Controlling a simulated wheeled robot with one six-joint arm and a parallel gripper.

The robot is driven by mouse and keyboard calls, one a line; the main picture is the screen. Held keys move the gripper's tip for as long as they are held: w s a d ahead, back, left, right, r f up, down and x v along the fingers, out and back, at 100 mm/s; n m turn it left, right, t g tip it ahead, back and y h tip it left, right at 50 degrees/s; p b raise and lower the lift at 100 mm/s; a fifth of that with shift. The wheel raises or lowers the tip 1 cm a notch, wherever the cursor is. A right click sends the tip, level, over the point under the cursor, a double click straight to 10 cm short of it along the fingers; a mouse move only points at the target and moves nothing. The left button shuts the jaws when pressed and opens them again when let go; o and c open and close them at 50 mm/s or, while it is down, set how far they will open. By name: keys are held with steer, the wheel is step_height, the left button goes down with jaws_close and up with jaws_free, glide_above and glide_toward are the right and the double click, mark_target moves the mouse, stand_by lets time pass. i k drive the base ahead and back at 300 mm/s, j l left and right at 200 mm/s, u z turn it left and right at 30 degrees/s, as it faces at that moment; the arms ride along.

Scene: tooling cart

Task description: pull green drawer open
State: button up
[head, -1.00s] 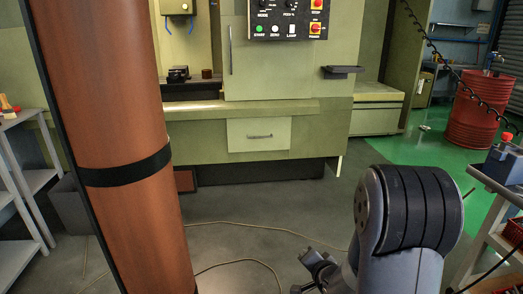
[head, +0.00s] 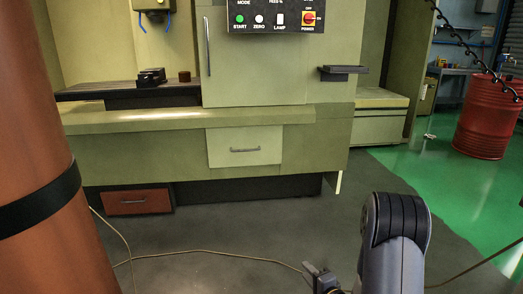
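The pale green drawer (head: 222,153) is set in the front of the green machine, under its ledge, and looks closed. Its grey bar handle (head: 245,150) runs level across the front and is unobstructed. My gripper (head: 318,272) shows small and dark at the bottom edge, in front of and to the right of the drawer, well apart from it. It is partly cut off by the frame, and I cannot tell whether its fingers are open or shut. I see nothing held in it.
A red-brown drawer (head: 138,201) with a handle sits low at the left. An orange-brown column (head: 40,150) fills the left edge. A cable (head: 225,252) lies on the grey floor. A red drum (head: 487,120) stands at the right. The floor before the machine is otherwise largely clear.

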mark_target(252, 145)
steer(key=i+z, duration=0.15)
steer(key=i, duration=0.7)
steer(key=i+j+z, duration=0.15)
steer(key=i, duration=0.7)
steer(key=i+j, duration=0.2)
steer(key=j, duration=0.15)
steer(key=i+j+z, duration=0.1)
steer(key=j, duration=0.3)
steer(key=i+j, duration=0.5)
steer(key=j, duration=0.25)
steer(key=i+j+z, duration=0.1)
steer(key=j, duration=0.3)
steer(key=i, duration=0.1)
